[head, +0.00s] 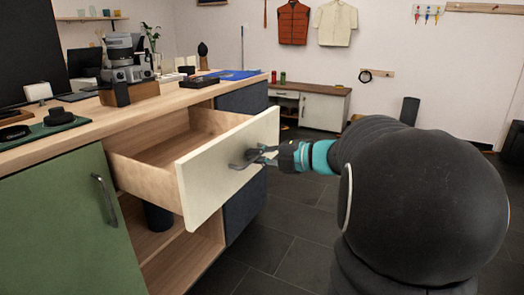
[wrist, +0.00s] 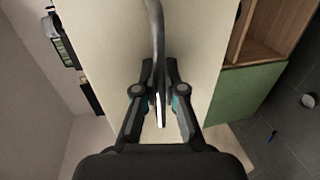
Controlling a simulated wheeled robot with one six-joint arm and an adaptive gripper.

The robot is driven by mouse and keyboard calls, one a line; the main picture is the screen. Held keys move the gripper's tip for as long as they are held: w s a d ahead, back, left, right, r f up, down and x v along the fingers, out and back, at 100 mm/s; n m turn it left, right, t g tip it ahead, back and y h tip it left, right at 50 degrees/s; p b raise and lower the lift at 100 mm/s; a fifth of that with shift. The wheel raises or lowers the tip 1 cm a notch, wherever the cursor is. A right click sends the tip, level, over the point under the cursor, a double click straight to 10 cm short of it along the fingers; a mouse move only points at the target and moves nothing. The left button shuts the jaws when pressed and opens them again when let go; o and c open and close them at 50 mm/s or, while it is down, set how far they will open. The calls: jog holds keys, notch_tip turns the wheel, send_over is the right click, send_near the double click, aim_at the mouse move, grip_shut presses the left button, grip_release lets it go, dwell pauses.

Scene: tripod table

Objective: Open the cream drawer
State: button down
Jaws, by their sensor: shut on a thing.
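The cream drawer (head: 228,170) is pulled well out of the wooden cabinet in the head view, and its empty-looking wooden inside shows. Its cream front also fills the middle of the wrist view (wrist: 107,50). A dark curved handle (head: 240,164) is on the front; in the wrist view the handle (wrist: 153,45) runs down between the two fingers. My gripper (head: 262,155) is shut on this handle; it also shows in the wrist view (wrist: 160,95).
A green door (head: 60,215) with a dark handle is left of the drawer. An open shelf with a dark cylinder (head: 158,217) lies below it. Dark tiled floor (head: 295,225) is clear beside the drawer.

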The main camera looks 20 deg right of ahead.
jog(key=shift+s+d, duration=0.15)
jog(key=shift+d, duration=0.05)
jog(key=c, duration=1.3)
grip_release()
jog(key=shift+o, duration=0.2)
jog(key=v, duration=1.2)
